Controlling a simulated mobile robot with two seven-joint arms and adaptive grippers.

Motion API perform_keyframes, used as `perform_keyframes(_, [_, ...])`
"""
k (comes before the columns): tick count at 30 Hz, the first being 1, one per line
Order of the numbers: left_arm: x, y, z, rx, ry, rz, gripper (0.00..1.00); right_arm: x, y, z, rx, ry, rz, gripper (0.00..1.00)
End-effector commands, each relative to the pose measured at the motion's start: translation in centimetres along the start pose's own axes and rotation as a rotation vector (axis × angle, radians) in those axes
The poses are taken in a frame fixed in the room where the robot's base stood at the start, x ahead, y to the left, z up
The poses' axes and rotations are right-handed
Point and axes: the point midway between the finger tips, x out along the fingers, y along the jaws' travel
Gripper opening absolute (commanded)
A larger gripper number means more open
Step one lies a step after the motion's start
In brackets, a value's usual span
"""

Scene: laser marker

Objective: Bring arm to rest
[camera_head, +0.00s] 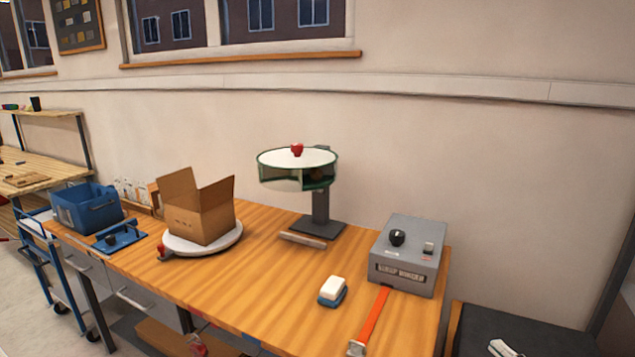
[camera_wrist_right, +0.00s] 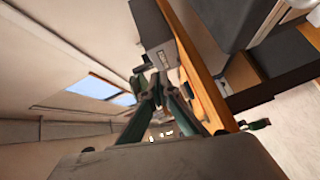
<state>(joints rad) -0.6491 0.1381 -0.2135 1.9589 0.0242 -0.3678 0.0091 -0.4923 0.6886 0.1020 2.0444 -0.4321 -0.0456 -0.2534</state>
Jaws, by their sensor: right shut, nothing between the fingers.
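The grey machine box (camera_head: 407,258) with a black knob stands on the right end of the wooden table (camera_head: 265,265). It shows beyond my fingers in the right wrist view (camera_wrist_right: 150,22). My left gripper is not in view.
An orange strap (camera_head: 372,318) lies at the table's front right. A white and blue block (camera_head: 333,290), a round-topped stand (camera_head: 320,208) with a red object (camera_head: 297,149), an open cardboard box (camera_head: 200,215) and a blue bin (camera_head: 88,208) are further left. A dark surface (camera_head: 530,335) adjoins the right end.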

Motion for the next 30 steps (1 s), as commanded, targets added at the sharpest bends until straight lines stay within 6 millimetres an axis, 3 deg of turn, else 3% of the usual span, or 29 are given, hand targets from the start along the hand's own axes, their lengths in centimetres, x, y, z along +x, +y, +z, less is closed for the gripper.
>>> perform_keyframes(5, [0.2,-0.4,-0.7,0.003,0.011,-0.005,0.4,-1.9,-8.2,-1.8,0.29,-0.089,-0.089,0.0])
perform_keyframes(8, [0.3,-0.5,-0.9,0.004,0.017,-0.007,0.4,-3.5,-13.6,-3.9,0.485,-0.152,-0.156,0.0])
perform_keyframes(12, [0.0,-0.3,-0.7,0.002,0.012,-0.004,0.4,-6.0,-21.1,-8.9,0.776,-0.241,-0.256,0.0])
perform_keyframes(15, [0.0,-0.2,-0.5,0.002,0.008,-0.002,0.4,-7.5,-25.1,-12.7,0.948,-0.294,-0.32,0.0])
perform_keyframes(21, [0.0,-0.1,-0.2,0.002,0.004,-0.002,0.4,-9.3,-28.9,-17.8,1.144,-0.352,-0.397,0.0])
perform_keyframes(30, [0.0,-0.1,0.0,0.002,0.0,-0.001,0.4,-9.6,-29.5,-18.8,1.179,-0.361,-0.411,0.0])
